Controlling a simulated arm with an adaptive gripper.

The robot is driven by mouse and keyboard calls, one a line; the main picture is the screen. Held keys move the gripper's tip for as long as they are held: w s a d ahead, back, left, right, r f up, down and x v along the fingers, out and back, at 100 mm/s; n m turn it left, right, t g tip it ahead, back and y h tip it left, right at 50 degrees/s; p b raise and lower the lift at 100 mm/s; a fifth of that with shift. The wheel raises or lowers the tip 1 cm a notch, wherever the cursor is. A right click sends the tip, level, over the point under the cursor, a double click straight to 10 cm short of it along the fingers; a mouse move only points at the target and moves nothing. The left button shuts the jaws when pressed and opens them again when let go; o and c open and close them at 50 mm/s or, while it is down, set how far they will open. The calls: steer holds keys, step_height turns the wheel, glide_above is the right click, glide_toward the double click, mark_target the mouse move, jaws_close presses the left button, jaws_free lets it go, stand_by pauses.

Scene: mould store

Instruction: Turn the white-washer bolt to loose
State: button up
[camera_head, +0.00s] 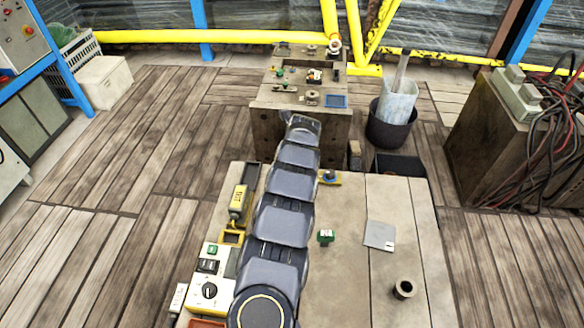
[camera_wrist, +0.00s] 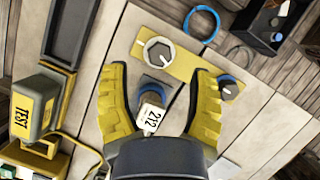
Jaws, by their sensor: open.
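The white-washer bolt (camera_wrist: 159,52) shows in the wrist view as a dark head with a pale pointer line on a white washer. It sits on a yellow plate (camera_wrist: 184,66). A second bolt (camera_wrist: 228,88) with a blue washer is at the plate's right end. My gripper (camera_wrist: 161,76) is open, with its yellow fingers spread and the white-washer bolt in view beyond the gap. Neither finger visibly touches it. In the head view the plate's blue-washer end (camera_head: 329,177) shows beside my arm; my arm hides the white-washer bolt and gripper.
A white tag reading 212 (camera_wrist: 149,117) lies between the fingers in the wrist view. A yellow TEST device (camera_wrist: 35,105) and a dark tray (camera_wrist: 72,40) are at left. A blue ring (camera_wrist: 201,25) lies beyond the plate. The bench's right side (camera_head: 400,213) has free room.

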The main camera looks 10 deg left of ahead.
steer(key=shift+x, duration=2.4)
